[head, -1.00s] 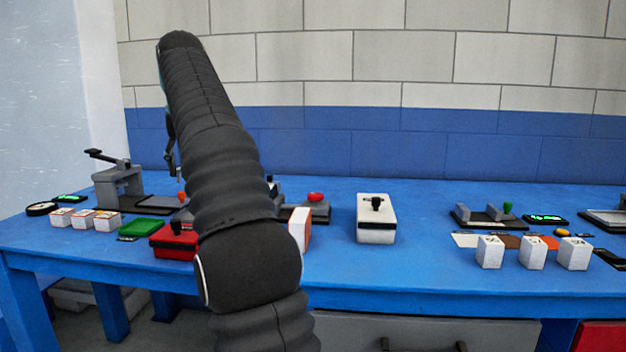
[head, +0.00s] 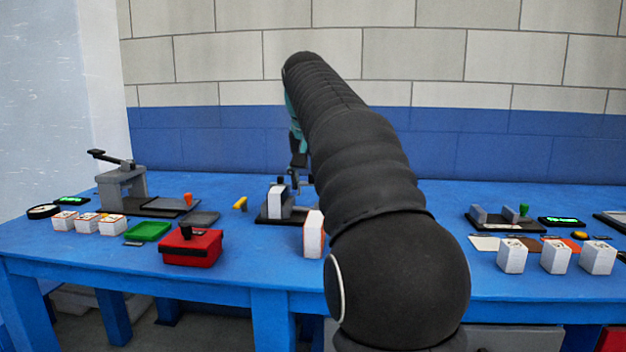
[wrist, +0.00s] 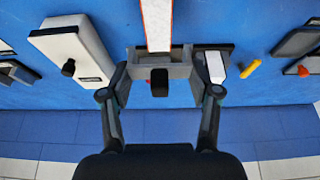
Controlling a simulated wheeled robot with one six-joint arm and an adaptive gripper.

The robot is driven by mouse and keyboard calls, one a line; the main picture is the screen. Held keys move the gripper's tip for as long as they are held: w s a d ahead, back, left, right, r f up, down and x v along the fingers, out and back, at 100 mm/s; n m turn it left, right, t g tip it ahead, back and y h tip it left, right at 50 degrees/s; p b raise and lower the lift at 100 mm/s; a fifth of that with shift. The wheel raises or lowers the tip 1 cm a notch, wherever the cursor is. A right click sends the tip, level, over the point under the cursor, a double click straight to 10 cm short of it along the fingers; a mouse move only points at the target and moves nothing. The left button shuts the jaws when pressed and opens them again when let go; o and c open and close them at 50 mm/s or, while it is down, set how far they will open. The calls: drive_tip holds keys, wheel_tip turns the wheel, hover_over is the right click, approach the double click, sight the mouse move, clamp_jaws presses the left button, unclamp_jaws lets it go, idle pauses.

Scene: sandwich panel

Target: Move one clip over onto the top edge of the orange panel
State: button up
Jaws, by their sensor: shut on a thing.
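My gripper (wrist: 160,68) is shut on a grey block with a black knob (wrist: 158,84). Its two fingers bend inward to the block's left and right sides. I take this to be the clip, though its shape is only partly visible. A tall white panel with orange edges (head: 313,237) stands upright on the table. In the wrist view this panel (wrist: 157,22) is just above the held block, and I cannot tell whether they touch. In the head view my arm hides the held block and most of my gripper.
A dark base with a pale block (head: 277,205) stands left of the panel, near a yellow piece (head: 240,203). A white box with a black knob (wrist: 72,50) is at left in the wrist view. A red box (head: 190,250) and green tray (head: 147,231) lie further left.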

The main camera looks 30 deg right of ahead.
sight(314, 222)
drive_tip(key=shift+s+f+b, duration=0.1)
drive_tip(key=shift+f+b, duration=2.15)
drive_tip(key=shift+f, duration=0.3)
drive_tip(key=shift+s+r, duration=0.1)
drive_tip(key=shift+f, duration=1.6)
idle(0.9)
drive_tip(key=o, duration=1.4)
wheel_tip(314, 222, up, 5)
drive_tip(key=p, duration=0.5)
drive_tip(key=shift+r, duration=1.25)
